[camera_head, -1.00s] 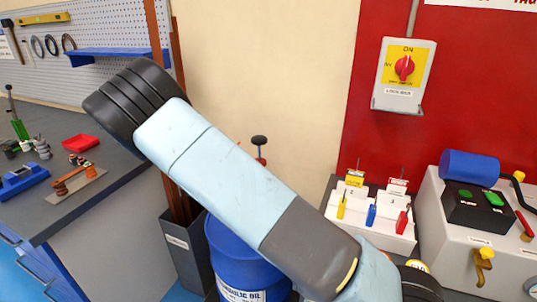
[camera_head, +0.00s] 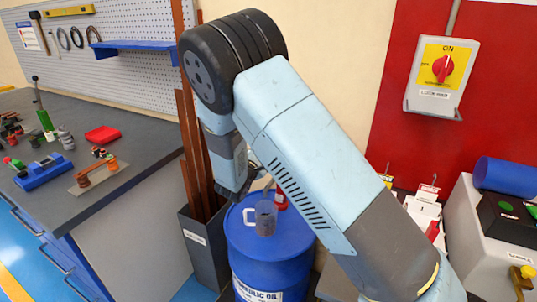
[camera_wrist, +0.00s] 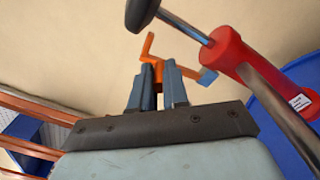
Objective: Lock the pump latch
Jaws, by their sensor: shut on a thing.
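My gripper (camera_wrist: 156,78) is shut on an orange bent piece (camera_wrist: 148,50), gripped between its two blue-grey fingertips. A side arm of this piece reaches right to a blue-grey end close to the red pump body (camera_wrist: 229,52); whether they touch is unclear. The pump has a metal rod with a black knob (camera_wrist: 140,12). In the head view, my gripper (camera_head: 246,192) is low over the blue oil drum (camera_head: 258,268). Only a bit of red (camera_head: 278,199) shows there behind my arm. I cannot tell which part is the latch.
A grey cup-like cylinder (camera_head: 265,218) is on the drum top, close to my gripper. A grey bin (camera_head: 203,250) with upright copper bars stands left of the drum. The workbench (camera_head: 130,150) is further left. A switch box (camera_head: 440,75) hangs on the red wall panel.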

